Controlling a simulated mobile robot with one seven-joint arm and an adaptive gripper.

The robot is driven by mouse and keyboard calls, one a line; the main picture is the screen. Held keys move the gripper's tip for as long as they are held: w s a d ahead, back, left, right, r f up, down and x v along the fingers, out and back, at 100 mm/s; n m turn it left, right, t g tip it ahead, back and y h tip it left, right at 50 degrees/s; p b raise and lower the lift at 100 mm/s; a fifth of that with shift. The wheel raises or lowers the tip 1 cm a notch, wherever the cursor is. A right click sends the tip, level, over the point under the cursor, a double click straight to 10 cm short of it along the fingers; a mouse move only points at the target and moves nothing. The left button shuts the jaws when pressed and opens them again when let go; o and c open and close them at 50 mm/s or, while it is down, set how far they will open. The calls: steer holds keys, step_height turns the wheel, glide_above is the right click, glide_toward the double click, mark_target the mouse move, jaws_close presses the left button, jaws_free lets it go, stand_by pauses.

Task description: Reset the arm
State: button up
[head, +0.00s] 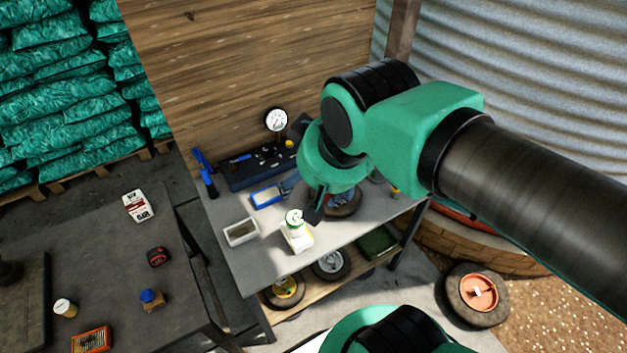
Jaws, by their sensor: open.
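My arm, green and black, reaches in from the right over the grey workbench (262,262). My gripper (313,209) points down at the bench, mostly hidden behind the green wrist; only a dark finger part shows. It is open. A white container with a green top (297,231) stands on the bench just below and left of the gripper. I cannot tell whether they touch. Nothing shows held in the jaws.
Behind the gripper lie a blue-framed item (268,195), a dark tool tray (250,171) and a dial gauge (276,119). A pale tray (240,232) sits left. Wheels (330,264) rest on the lower shelf. A dark table (110,250) with small items stands left.

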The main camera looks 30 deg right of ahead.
steer(key=shift+s+a+r+n, duration=0.15)
steer(key=shift+s+r+n, duration=0.35)
steer(key=shift+s, duration=0.1)
